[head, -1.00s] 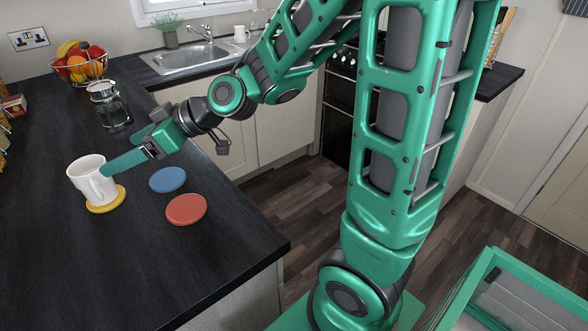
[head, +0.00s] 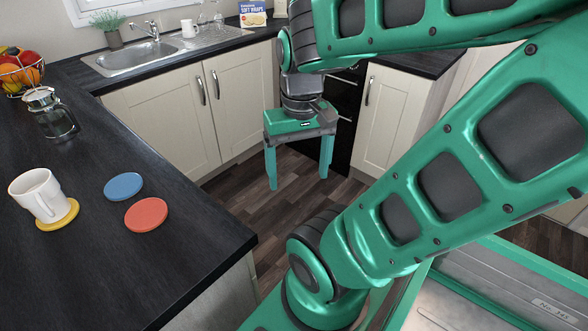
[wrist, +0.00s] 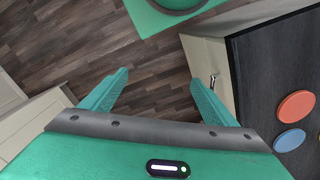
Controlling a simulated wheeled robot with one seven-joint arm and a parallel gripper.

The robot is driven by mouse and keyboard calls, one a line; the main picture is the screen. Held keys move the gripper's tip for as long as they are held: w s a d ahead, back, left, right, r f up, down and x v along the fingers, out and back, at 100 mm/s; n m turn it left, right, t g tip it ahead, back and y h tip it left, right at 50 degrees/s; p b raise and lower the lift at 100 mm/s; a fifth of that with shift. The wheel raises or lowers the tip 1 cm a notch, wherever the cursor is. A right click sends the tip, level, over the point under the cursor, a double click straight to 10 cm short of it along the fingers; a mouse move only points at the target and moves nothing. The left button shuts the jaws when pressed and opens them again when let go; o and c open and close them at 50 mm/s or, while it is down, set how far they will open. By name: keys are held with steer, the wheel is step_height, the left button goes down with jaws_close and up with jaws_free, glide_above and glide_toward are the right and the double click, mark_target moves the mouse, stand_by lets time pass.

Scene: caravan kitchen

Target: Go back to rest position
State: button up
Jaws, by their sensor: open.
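My gripper (head: 298,175) hangs fingers-down over the floor, to the right of the dark counter. It is open and empty, with bare floor between its fingers; the wrist view shows both fingers (wrist: 153,88) spread apart. A white mug (head: 38,194) stands on a yellow coaster (head: 58,216) on the counter at the left, well apart from the gripper.
A blue coaster (head: 123,186) and a red coaster (head: 146,214) lie on the dark counter (head: 90,265). A glass coffee pot (head: 55,118), a fruit basket (head: 20,75) and a sink (head: 120,57) are farther back. Wooden floor (head: 235,205) lies open between the cabinets.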

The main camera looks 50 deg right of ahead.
stand_by(0.3)
steer(key=shift+w+f, duration=0.25)
steer(key=shift+w, duration=0.4)
